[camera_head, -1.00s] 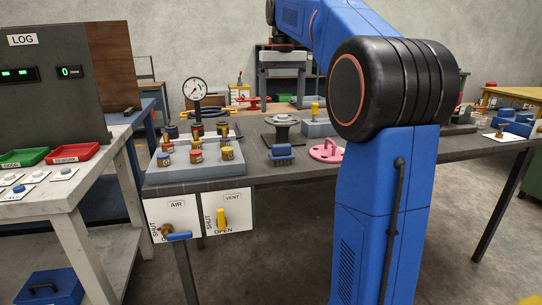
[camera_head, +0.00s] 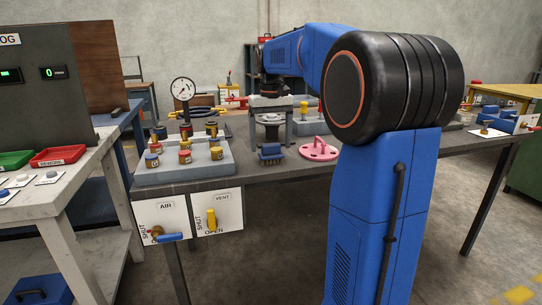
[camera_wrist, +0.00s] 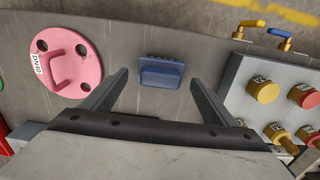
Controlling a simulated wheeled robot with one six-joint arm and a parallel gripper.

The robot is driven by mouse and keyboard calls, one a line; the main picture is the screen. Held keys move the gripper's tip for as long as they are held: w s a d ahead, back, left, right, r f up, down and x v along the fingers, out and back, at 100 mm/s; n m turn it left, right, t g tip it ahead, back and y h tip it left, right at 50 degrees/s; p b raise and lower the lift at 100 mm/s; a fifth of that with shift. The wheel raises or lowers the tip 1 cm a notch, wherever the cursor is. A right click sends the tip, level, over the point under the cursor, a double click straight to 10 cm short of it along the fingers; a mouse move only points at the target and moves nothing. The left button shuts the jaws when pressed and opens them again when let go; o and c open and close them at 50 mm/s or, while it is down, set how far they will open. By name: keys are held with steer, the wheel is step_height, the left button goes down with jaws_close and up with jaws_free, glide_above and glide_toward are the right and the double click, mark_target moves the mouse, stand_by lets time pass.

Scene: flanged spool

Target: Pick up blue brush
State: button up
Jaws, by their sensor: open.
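The blue brush (camera_head: 271,154) stands on the dark bench top near its front edge. It also shows in the wrist view (camera_wrist: 161,72), lying between and just beyond the fingertips, not touched by them. My gripper (camera_head: 270,143) points down over the bench, above and behind the brush in the head view. Its two fingers are spread wide and empty, as the wrist view (camera_wrist: 158,79) shows.
A pink flanged disc (camera_head: 319,150) with a handle lies right of the brush. A grey block with several coloured capped jars (camera_head: 186,170) stands to the left. A pressure gauge (camera_head: 183,89) rises behind it. Valve panels (camera_head: 215,212) hang on the bench front.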

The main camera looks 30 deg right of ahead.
mark_target(271, 144)
steer(key=shift+s+f, duration=0.15)
steer(key=shift+f, duration=1.8)
steer(key=shift+c, duration=0.2)
steer(key=c, duration=1)
step_height(271, 144, up, 10)
steer(key=shift+o, duration=0.8)
